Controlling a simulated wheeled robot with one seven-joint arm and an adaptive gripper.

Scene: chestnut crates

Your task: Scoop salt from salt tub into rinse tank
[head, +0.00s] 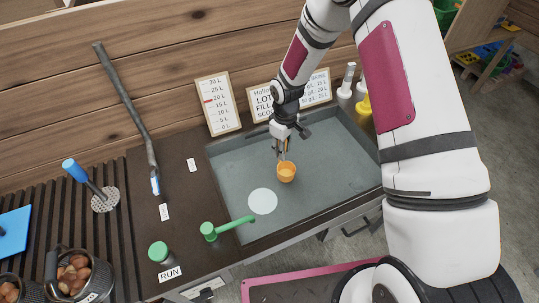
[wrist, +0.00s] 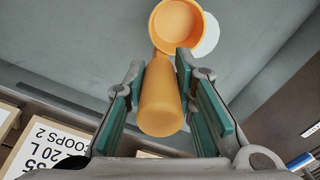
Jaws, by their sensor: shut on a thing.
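The rinse tank (head: 330,190) is a wide grey basin set in the dark counter. My gripper (head: 282,150) is over the tank, shut on the handle of an orange scoop (head: 286,173). In the wrist view the scoop handle (wrist: 161,100) lies between the green finger pads of my gripper (wrist: 160,75). The scoop's cup (wrist: 177,23) shows a bare orange inside, with no salt that I can see. A flat white round patch (head: 263,202) lies in the tank, left of and nearer than the scoop. I cannot make out a salt tub in either view.
A green lever (head: 228,226) reaches over the tank's near left rim. A green button (head: 158,252) stands by a RUN label. Signs (head: 218,103) and bottles (head: 346,88) line the back. A blue-handled skimmer (head: 90,185) and pots of chestnuts (head: 80,275) are at left.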

